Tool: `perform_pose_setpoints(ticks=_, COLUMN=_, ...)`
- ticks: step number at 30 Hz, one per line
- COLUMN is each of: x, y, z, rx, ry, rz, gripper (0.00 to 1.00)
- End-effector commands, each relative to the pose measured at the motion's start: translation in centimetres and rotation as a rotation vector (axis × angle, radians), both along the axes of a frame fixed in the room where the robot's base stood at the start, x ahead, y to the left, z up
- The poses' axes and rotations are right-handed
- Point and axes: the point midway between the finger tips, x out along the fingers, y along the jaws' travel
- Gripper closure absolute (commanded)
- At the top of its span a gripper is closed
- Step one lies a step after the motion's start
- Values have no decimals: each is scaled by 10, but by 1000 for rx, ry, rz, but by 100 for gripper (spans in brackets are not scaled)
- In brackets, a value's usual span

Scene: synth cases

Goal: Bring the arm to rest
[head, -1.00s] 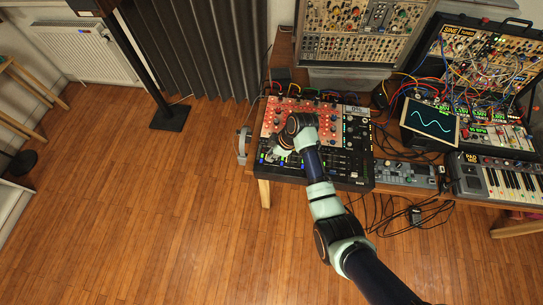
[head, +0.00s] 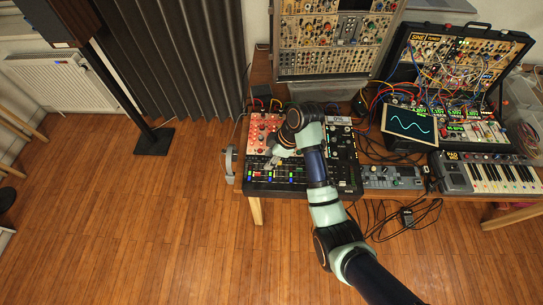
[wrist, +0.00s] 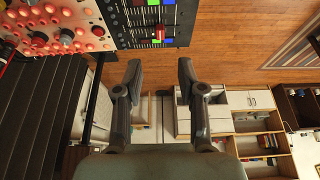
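My arm reaches in from the lower right of the head view over the table's front. My gripper (wrist: 160,72) is open in the wrist view, with a clear gap between its two dark fingers and nothing between them. In the head view my gripper is small and partly hidden by my wrist, above the mixer. The black mixer (head: 262,188) with lit faders lies under it, and the red-knobbed panel (head: 262,128) is just behind. I cannot tell the exact height of the fingers above the mixer.
A tilted screen (head: 408,124), a cabled synth case (head: 470,52) and a keyboard (head: 505,178) stand to the right. A large module case (head: 335,35) stands behind. A speaker stand (head: 153,140) is at left. The wooden floor (head: 130,235) at front left is clear.

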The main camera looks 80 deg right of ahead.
Motion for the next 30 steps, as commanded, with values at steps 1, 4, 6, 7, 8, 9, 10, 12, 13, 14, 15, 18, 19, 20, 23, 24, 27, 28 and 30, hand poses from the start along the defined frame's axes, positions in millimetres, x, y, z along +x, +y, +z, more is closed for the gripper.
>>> perform_pose_setpoints(ticks=1, x=-3, y=-1, z=6, rx=-2, ry=0, rz=-1, gripper=60)
perform_pose_setpoints(ticks=4, x=-5, y=-1, z=11, rx=0, ry=1, rz=0, gripper=60)
perform_pose_setpoints(ticks=6, x=-6, y=0, z=12, rx=1, ry=1, rz=0, gripper=60)
perform_pose_setpoints(ticks=7, x=-6, y=0, z=12, rx=1, ry=1, rz=0, gripper=60)
perform_pose_setpoints(ticks=8, x=-6, y=0, z=12, rx=1, ry=1, rz=0, gripper=60)
perform_pose_setpoints(ticks=9, x=-6, y=0, z=12, rx=1, ry=1, rz=0, gripper=60)
perform_pose_setpoints(ticks=10, x=-6, y=0, z=12, rx=1, ry=1, rz=0, gripper=60)
perform_pose_setpoints(ticks=12, x=-6, y=0, z=12, rx=1, ry=1, rz=0, gripper=60)
perform_pose_setpoints(ticks=13, x=-5, y=0, z=12, rx=1, ry=1, rz=0, gripper=60)
perform_pose_setpoints(ticks=14, x=-5, y=0, z=12, rx=1, ry=1, rz=0, gripper=60)
perform_pose_setpoints(ticks=15, x=-5, y=0, z=12, rx=1, ry=1, rz=0, gripper=60)
perform_pose_setpoints(ticks=18, x=-5, y=0, z=12, rx=1, ry=1, rz=0, gripper=60)
perform_pose_setpoints(ticks=19, x=-5, y=0, z=12, rx=1, ry=1, rz=0, gripper=60)
perform_pose_setpoints(ticks=20, x=-5, y=0, z=12, rx=1, ry=1, rz=0, gripper=60)
perform_pose_setpoints(ticks=23, x=-5, y=0, z=12, rx=1, ry=1, rz=0, gripper=60)
perform_pose_setpoints(ticks=24, x=-5, y=0, z=12, rx=0, ry=1, rz=0, gripper=60)
perform_pose_setpoints(ticks=27, x=17, y=15, z=15, rx=-25, ry=-6, rz=-1, gripper=60)
perform_pose_setpoints(ticks=28, x=29, y=25, z=17, rx=-39, ry=-11, rz=-5, gripper=60)
perform_pose_setpoints(ticks=30, x=65, y=57, z=26, rx=-83, ry=-38, rz=-19, gripper=60)
